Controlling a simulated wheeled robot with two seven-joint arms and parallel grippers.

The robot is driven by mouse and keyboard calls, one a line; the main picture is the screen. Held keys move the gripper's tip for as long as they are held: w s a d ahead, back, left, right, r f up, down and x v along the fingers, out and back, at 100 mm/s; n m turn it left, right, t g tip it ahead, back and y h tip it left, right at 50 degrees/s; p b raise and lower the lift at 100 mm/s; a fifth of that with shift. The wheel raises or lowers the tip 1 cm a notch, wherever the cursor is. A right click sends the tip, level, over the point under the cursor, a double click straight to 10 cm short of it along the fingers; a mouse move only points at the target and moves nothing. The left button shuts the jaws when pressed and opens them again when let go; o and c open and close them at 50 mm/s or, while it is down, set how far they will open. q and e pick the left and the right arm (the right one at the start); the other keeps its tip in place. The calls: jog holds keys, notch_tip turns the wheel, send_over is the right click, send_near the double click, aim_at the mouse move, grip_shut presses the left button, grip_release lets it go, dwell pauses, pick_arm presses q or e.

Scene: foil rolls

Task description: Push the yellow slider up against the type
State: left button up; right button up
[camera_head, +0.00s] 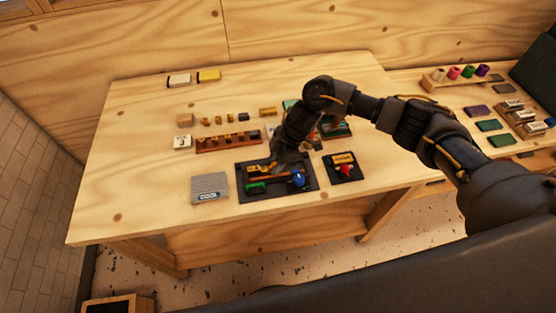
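A dark board (244,196) lies near the front middle of the table. On it is a device with a yellow part (258,169), perhaps the yellow slider, a green piece (256,188) and a blue knob (298,180). My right gripper (281,168) points down over this board, close beside the yellow part. Its fingertips are small and dark, so I cannot tell whether it is open or shut, or whether it touches anything. The type cannot be made out clearly. My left gripper is out of view.
A smaller black board (334,177) with a yellow block and a red knob lies to the right. A brown rack (228,142) and several small blocks stand behind. The table's left side is clear.

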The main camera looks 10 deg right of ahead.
jog(key=shift+d+r, duration=0.1)
jog(key=shift+r, duration=0.1)
jog(key=b+v, duration=0.2)
jog(key=v, duration=0.8)
jog(key=shift+r, duration=0.2)
